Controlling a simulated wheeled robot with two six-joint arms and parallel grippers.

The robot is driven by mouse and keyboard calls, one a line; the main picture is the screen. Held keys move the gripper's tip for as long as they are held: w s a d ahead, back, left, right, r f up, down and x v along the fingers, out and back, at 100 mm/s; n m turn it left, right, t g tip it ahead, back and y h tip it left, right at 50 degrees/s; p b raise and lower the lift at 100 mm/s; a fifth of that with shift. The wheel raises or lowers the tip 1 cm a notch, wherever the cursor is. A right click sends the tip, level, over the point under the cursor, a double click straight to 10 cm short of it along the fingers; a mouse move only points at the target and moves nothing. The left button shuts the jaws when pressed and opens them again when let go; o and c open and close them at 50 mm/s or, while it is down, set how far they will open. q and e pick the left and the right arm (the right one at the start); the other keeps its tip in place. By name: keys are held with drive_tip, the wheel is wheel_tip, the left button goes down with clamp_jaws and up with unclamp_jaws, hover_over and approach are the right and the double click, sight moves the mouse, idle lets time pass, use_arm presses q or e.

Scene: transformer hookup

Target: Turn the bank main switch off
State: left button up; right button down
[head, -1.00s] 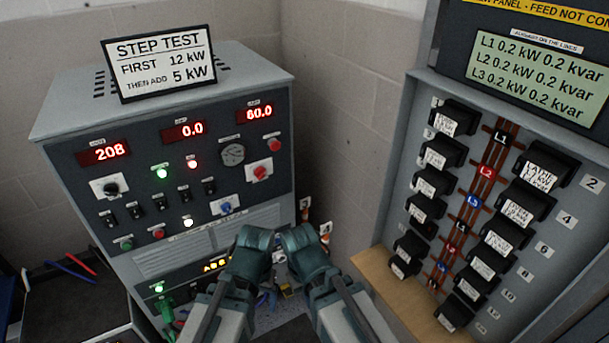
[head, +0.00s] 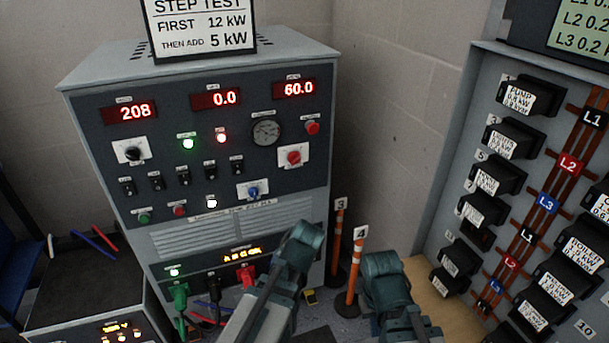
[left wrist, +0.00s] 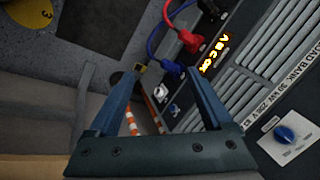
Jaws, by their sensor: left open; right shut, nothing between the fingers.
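The load bank (head: 90,185) is the grey cabinet at left in the head view, with displays reading 208, 0.0 and 60.0. Its panel has a black knob (head: 132,153), a red knob (head: 293,157) and a blue knob (head: 253,191); their labels are too small to read. In the left wrist view the blue knob (left wrist: 285,134) sits on its pale plate at lower right. My left gripper (left wrist: 162,72) is open and empty, apart from the panel. My right gripper (head: 386,280) is shut and empty, right of the cabinet; its fingertips are hard to make out.
Green, black and red plugs (head: 246,277) sit at the cabinet's lower front. Orange-white posts (head: 357,262) stand between the cabinet and the breaker panel (head: 455,110) at right. A low dark-topped box (head: 75,285) is at left.

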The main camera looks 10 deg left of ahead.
use_arm(q)
drive_tip(key=w+a+r+m+t+y, duration=0.2)
drive_tip(key=w+a+m+y, duration=0.1)
drive_tip(key=w, duration=0.2)
drive_tip(key=m+t+y, duration=0.3)
drive_tip(key=m+t, duration=0.7)
drive_tip(key=m, duration=0.4)
approach(297, 161)
drive_tip(key=x, duration=0.9)
drive_tip(key=shift+w+a+r+b, duration=0.1)
drive_tip(key=shift+a+b, duration=0.1)
drive_tip(key=shift+b, duration=0.15)
clamp_jaws()
drive_tip(key=shift+n, duration=0.3)
